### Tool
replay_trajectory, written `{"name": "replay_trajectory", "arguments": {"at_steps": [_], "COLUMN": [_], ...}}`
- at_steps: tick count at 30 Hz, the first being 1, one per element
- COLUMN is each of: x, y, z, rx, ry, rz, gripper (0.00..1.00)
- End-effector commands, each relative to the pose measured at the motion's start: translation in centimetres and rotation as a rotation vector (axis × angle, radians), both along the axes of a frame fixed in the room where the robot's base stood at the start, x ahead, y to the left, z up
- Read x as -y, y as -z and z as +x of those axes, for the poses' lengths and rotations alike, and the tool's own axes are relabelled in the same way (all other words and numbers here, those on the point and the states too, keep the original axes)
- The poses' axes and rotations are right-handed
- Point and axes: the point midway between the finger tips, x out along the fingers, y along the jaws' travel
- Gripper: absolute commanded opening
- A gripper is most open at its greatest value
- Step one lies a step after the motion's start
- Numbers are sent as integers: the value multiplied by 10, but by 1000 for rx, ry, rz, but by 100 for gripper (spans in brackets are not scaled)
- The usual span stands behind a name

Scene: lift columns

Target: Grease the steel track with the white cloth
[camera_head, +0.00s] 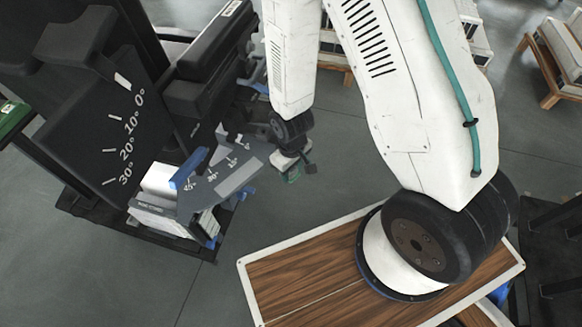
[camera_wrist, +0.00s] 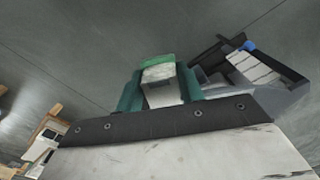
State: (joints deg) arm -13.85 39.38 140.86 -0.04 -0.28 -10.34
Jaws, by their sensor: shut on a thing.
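My gripper (camera_head: 293,173) hangs at the end of my white arm, in open space to the right of the dark machine. In the wrist view its two green fingers (camera_wrist: 160,88) close on a small pale piece with a green edge. This looks like the white cloth (camera_wrist: 158,72), though its folds are too small to make out. The cloth is off the floor and apart from the machine. I cannot pick out the steel track for certain in either view.
The dark machine (camera_head: 95,130) with angle marks fills the left. Its grey angle plate (camera_head: 225,180) and blue lever (camera_head: 188,168) stick out towards my gripper. A wood-topped surface (camera_head: 300,285) lies below my arm. Wooden stands are at the upper right. Grey floor between is clear.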

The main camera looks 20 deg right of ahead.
Motion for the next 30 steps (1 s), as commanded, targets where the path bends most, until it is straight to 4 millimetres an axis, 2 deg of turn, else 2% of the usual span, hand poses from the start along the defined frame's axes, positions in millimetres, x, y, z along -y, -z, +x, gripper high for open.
{"name": "replay_trajectory", "arguments": {"at_steps": [5,30], "x": [-5,-44], "y": [3,28], "z": [13,102], "rx": [1,0], "ry": [1,2], "rz": [0,0], "gripper": [16,16]}}
